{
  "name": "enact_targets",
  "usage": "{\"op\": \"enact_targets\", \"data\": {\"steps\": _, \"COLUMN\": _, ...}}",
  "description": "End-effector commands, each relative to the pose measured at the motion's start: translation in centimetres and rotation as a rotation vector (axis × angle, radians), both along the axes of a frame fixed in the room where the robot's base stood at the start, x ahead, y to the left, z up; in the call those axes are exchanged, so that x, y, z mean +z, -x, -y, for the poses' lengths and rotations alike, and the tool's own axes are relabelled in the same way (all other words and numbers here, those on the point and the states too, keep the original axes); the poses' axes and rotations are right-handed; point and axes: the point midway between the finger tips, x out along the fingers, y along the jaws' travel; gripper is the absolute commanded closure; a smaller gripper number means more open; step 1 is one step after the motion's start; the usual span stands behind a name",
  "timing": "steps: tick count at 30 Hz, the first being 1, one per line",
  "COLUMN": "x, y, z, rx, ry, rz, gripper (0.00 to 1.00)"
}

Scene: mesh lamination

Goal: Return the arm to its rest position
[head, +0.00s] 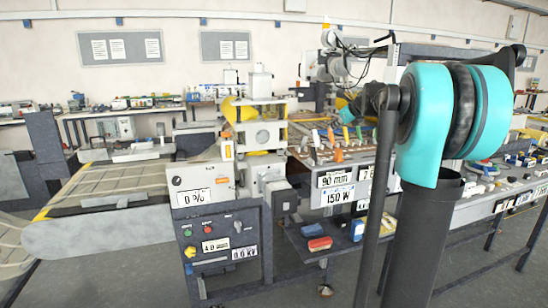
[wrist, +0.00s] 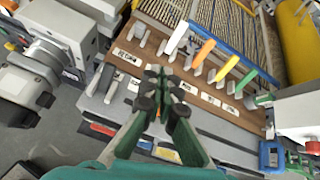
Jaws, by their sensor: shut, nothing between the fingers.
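In the wrist view my gripper (wrist: 160,92) is shut, with its dark fingertips together and nothing between them. It hangs in front of a brown board with a row of coloured levers, apart from them as far as I can tell. In the head view my arm (head: 425,125), with teal and black joint covers, rises at the right and hides part of the benches behind it.
A laminating machine with a control panel (head: 218,245) and a conveyor (head: 100,233) stand left. Red and blue items lie on a low shelf (head: 312,257). Grey floor is open in front.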

Motion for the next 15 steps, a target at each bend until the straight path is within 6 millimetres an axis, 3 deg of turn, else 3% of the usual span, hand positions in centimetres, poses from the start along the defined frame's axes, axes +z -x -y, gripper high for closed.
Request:
{"op": "enact_targets", "data": {"steps": 8, "x": -5.8, "y": 5.1, "z": -2.4, "rx": 0.244, "ry": 0.304, "rz": 0.017, "gripper": 1.0}}
{"op": "enact_targets", "data": {"steps": 11, "x": -9.1, "y": 8.2, "z": -3.6, "rx": 0.386, "ry": 0.464, "rz": 0.027, "gripper": 1.0}}
{"op": "enact_targets", "data": {"steps": 15, "x": -15.1, "y": 14.5, "z": -5.2, "rx": 0.664, "ry": 0.752, "rz": 0.048, "gripper": 1.0}}
